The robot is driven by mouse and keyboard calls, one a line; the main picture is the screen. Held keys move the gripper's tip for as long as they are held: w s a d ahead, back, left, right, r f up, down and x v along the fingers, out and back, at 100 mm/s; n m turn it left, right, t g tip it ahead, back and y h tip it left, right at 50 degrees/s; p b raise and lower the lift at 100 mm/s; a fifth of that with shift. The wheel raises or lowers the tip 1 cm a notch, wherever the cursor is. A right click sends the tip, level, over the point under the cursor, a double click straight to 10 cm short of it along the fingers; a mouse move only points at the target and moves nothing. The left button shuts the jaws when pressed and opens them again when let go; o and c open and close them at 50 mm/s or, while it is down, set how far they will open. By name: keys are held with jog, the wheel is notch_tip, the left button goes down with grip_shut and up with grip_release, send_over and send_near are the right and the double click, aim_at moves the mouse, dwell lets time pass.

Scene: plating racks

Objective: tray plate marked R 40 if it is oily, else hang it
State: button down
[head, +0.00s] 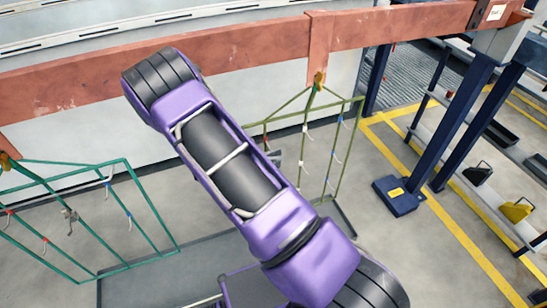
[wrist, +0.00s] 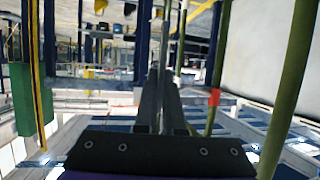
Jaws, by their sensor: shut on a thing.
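My gripper (wrist: 165,78) shows in the wrist view with its two dark fingers close together. It is shut on a thin thing seen nearly edge-on, and I cannot read any mark or tell whether it is oily. An olive-green rack (head: 343,150) hangs from the red beam behind my purple arm, with several small hooks. One of its bars (wrist: 290,100) seems to run close on the right in the wrist view. A teal rack (head: 150,205) hangs at the left with several coloured-tip hooks. In the head view my arm hides the gripper. No R 40 mark is readable.
The red beam (head: 358,30) crosses the top. A wide grey tray or basin (head: 180,268) lies below the racks. At the right stand dark blue posts (head: 458,115), a blue foot (head: 398,196) and a shelf with a yellow bag (head: 516,210). Floor between yellow lines is clear.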

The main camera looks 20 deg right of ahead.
jog(key=shift+w, duration=0.1)
jog(key=shift+w, duration=0.8)
jog(key=shift+w+f+b, duration=0.15)
jog(key=shift+w+b, duration=0.05)
jog(key=shift+b, duration=0.2)
jog(key=shift+w+f+b, duration=0.15)
jog(key=shift+w+b, duration=0.15)
jog(key=shift+w, duration=0.65)
jog(key=shift+w+f+b, duration=0.1)
jog(key=shift+w+b, duration=0.05)
jog(key=shift+b, duration=0.15)
